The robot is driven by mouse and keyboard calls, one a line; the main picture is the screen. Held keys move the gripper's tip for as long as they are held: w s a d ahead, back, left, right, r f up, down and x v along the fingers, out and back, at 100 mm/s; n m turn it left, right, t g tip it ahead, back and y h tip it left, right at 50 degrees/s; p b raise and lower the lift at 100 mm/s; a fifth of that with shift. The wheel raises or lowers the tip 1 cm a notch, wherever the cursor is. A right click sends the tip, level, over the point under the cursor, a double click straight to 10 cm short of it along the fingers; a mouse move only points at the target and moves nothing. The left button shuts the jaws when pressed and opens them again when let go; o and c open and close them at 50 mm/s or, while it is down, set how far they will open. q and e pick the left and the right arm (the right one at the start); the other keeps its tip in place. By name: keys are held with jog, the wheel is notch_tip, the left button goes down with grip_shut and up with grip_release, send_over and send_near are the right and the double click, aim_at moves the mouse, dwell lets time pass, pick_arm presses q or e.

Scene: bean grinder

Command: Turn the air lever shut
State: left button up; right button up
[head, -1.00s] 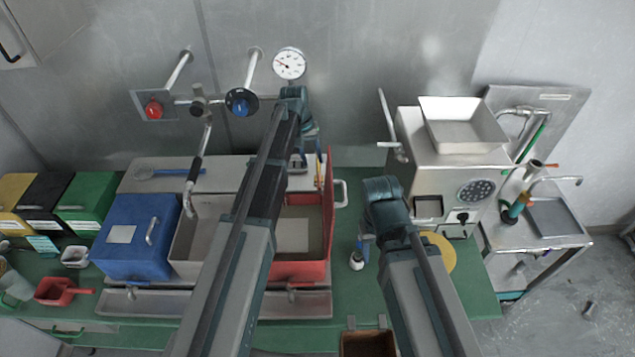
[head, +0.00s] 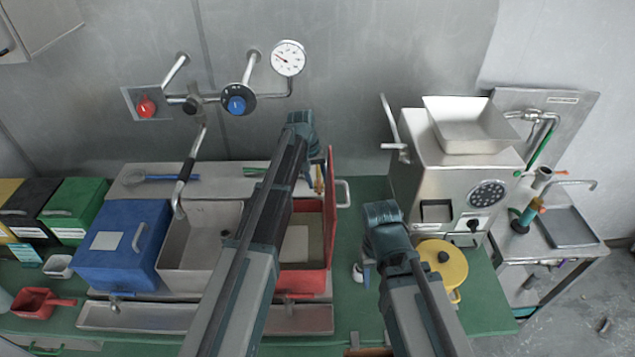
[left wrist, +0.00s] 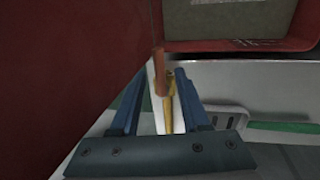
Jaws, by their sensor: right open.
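An upright brown-orange handle (left wrist: 159,72) and a yellow rod (left wrist: 170,105) stand beside the red panel in the left wrist view; they look like a lever, but I cannot tell for sure that it is the air lever. My left gripper (left wrist: 160,95) has its blue fingers apart on either side of them, with gaps showing and no clear contact. In the head view a small orange piece (head: 318,182) shows there, by the raised red lid (head: 330,200); the arm hides part of it. My right gripper (head: 366,272) is open, low over the green bench.
Wall pipes carry a red knob (head: 146,107), a blue knob (head: 237,105) and a round gauge (head: 288,58). The steel grinder (head: 450,175) stands right of my right arm, with a yellow lidded pot (head: 445,268) in front. A blue bin (head: 110,255) stands left of the steel basin (head: 185,260).

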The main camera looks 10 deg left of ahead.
pick_arm(q)
grip_shut()
dwell(1.2)
